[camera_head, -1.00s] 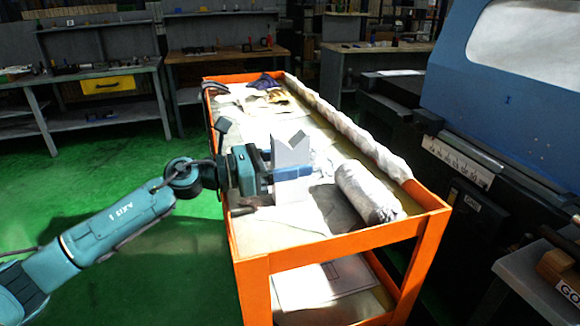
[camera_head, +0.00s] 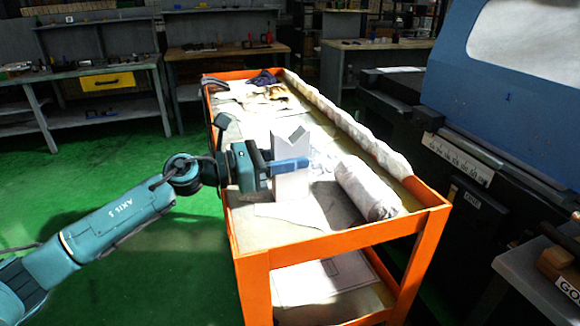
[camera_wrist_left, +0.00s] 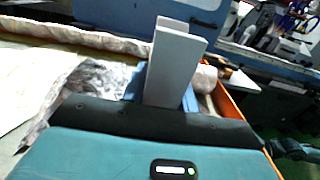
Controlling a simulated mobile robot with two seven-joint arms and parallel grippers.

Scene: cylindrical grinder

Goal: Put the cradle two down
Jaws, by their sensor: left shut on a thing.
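The cradle (camera_head: 292,147) is a pale grey upright block with a V-shaped notch in its top. My left gripper (camera_head: 289,166) is shut on it, with one blue finger lying across its near face. It is over the near part of the orange cart's top (camera_head: 262,230); I cannot tell whether its base touches the surface. In the left wrist view the cradle (camera_wrist_left: 174,66) stands up beyond the gripper body as two pale plates, and its lower part is hidden. My right gripper is not in view.
A rolled grey cloth (camera_head: 368,190) lies right of the cradle. Papers and dark gloves (camera_head: 264,80) are at the cart's far end. A rolled pale cloth (camera_head: 345,120) runs along the right edge. A blue machine (camera_head: 510,105) stands to the right.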

